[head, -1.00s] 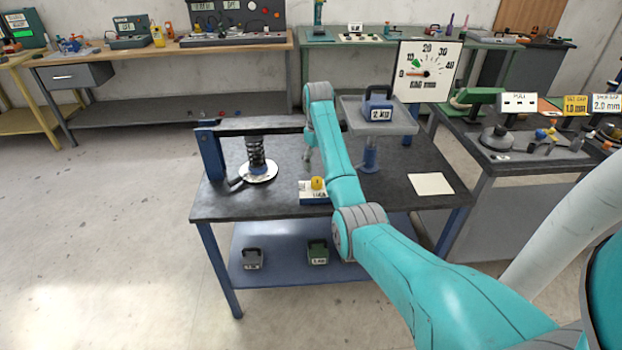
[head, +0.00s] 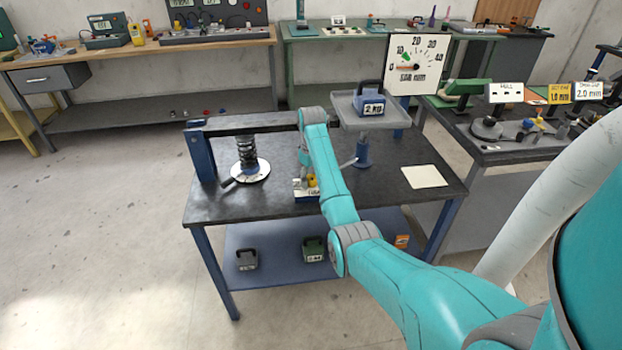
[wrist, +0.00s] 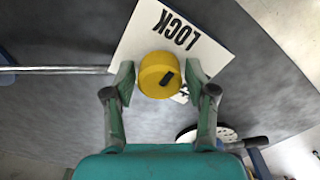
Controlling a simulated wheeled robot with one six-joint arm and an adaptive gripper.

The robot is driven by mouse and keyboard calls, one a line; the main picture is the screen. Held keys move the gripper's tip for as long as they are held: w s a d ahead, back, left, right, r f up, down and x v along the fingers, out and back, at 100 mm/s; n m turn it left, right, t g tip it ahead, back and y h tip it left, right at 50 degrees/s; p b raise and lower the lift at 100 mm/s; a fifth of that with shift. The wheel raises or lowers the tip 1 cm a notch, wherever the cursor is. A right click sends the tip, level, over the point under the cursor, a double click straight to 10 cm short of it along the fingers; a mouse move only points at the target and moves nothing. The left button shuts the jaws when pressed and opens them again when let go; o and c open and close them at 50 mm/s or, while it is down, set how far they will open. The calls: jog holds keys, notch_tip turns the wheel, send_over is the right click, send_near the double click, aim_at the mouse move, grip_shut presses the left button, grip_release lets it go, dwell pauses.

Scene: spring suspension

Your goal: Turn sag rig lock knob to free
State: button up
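The other word on the plate is mostly hidden behind the knob.
The spring (head: 246,152) stands on a round plate at the left of the rig table. A raised tray (head: 345,108) holds a blue 2 KG weight (head: 369,98). The dial board (head: 417,66) stands behind. A pale sheet (head: 424,177) lies at the right.

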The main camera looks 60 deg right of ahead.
jog(key=c, duration=0.7)
jog(key=shift+o, duration=0.2)
jog(key=m, duration=0.4)
jog(key=shift+m, duration=0.4)
jog(key=m, duration=0.4)
jog(key=shift+m, duration=0.3)
jog(key=m, duration=0.4)
jog(key=shift+m, duration=2.2)
